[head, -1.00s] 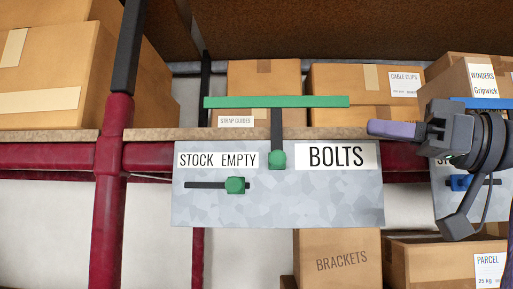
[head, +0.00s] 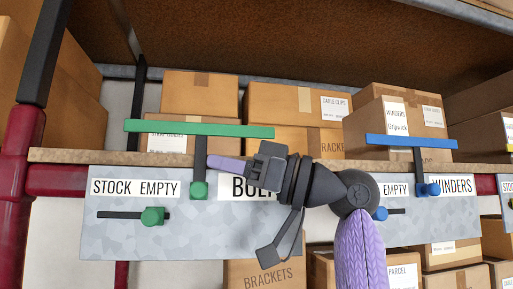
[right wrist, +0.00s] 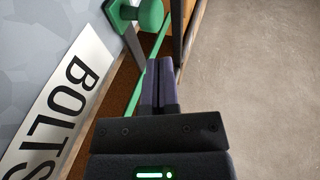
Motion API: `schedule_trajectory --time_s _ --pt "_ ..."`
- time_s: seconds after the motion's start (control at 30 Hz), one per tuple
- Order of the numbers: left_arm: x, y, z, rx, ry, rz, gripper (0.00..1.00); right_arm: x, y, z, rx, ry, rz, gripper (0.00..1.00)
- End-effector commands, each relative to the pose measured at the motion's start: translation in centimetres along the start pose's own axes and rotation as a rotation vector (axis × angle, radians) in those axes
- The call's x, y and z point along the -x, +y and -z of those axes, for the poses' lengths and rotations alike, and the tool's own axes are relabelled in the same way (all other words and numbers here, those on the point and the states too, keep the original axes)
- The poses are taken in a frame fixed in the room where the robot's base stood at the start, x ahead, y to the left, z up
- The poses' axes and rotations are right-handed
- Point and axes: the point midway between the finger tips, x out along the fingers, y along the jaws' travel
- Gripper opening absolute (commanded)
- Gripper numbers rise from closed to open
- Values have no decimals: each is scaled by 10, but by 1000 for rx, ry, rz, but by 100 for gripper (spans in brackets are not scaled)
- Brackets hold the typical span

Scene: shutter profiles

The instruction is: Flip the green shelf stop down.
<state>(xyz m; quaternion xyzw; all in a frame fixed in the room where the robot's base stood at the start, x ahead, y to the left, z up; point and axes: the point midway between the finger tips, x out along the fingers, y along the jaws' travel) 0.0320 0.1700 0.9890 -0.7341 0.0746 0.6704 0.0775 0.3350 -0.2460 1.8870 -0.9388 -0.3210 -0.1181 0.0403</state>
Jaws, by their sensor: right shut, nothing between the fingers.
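The green shelf stop (head: 200,129) is a long green bar held level above the shelf edge by a dark upright arm. The arm rises from a green pivot knob (head: 198,190) on the grey panel between the STOCK EMPTY and BOLTS labels. My right gripper (head: 220,163) is shut and empty, its purple fingers pointing left, just right of the dark arm and below the bar. In the right wrist view, the shut fingers (right wrist: 160,84) lie close to the green bar (right wrist: 156,48) and knob (right wrist: 151,15); contact cannot be told. My left gripper is out of view.
A green slider (head: 153,216) sits in a slot under STOCK EMPTY. A blue shelf stop (head: 425,141) stands raised over the WINDERS panel at right. Cardboard boxes (head: 285,103) stand on the shelf behind the bars. My right arm covers part of the BOLTS label (head: 236,187).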

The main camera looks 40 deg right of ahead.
Motion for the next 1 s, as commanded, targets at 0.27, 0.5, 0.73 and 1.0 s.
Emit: schedule_trajectory --time_s 0.27,0.5,0.73,1.0 --pt "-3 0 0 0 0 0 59 -4 0 -19 -1 1 0 0" --pt "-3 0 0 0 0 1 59 -4 0 -19 0 1 0 0" --pt "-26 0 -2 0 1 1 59 3 0 -44 -1 1 -1 0" --pt "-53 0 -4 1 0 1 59 11 0 -76 0 0 -1 0"
